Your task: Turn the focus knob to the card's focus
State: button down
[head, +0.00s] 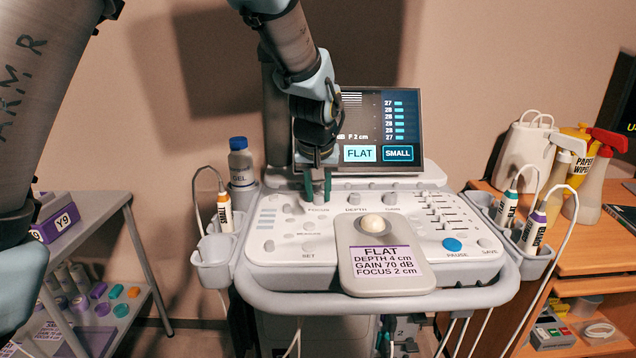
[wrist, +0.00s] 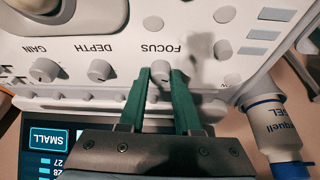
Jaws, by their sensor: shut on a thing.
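The focus knob (wrist: 160,69) is a small grey knob beside the FOCUS label on the white console (head: 280,247). My gripper (wrist: 161,76) has green fingers, one on each side of the knob and shut on it. In the head view my gripper (head: 318,192) comes down over the knob and largely hides it. The card (head: 386,268) lies at the console's front and reads FLAT, DEPTH 4 cm, GAIN 70 dB, FOCUS 2 cm. The screen (head: 378,128) shows "F 2 cm", FLAT and SMALL. My arm hides its left part.
The depth knob (wrist: 99,70) and gain knob (wrist: 43,70) stand beside the focus knob. A gel bottle (head: 241,162) stands at the console's left back. Probes sit in holders on both sides. A trackball (head: 373,223) lies behind the card's text.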

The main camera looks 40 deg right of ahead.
jog(key=shift+n+p, duration=0.3)
jog(key=shift+n, duration=0.2)
jog(key=c, duration=0.6)
grip_release()
jog(key=v, duration=1)
jog(key=shift+s+r+b, duration=0.15)
jog(key=shift+r+b, duration=0.2)
jog(key=shift+r, duration=0.05)
jog(key=shift+d, duration=0.1)
